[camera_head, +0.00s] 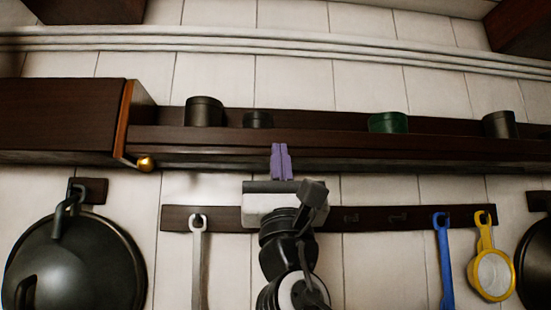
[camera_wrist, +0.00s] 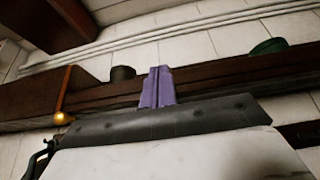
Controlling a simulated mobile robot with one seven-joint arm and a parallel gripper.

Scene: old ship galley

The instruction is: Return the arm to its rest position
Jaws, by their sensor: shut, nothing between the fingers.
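My gripper (camera_head: 281,162) is raised in front of the dark wooden wall shelf (camera_head: 330,143) in the head view. Its two purple fingers are together with nothing between them. The fingers also show at the middle of the wrist view (camera_wrist: 157,88), pointing up toward the shelf. My arm comes up from the bottom of the head view and hides part of the hook rail. I cannot tell whether the fingertips touch the shelf edge.
The shelf holds dark canisters (camera_head: 205,111) and a green one (camera_head: 388,122). A dark cabinet (camera_head: 60,120) with a brass knob adjoins it. Below hang a pan (camera_head: 80,265), a grey utensil (camera_head: 198,260), a blue utensil (camera_head: 444,265) and a yellow strainer (camera_head: 492,272). White pipes (camera_head: 300,42) run above.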

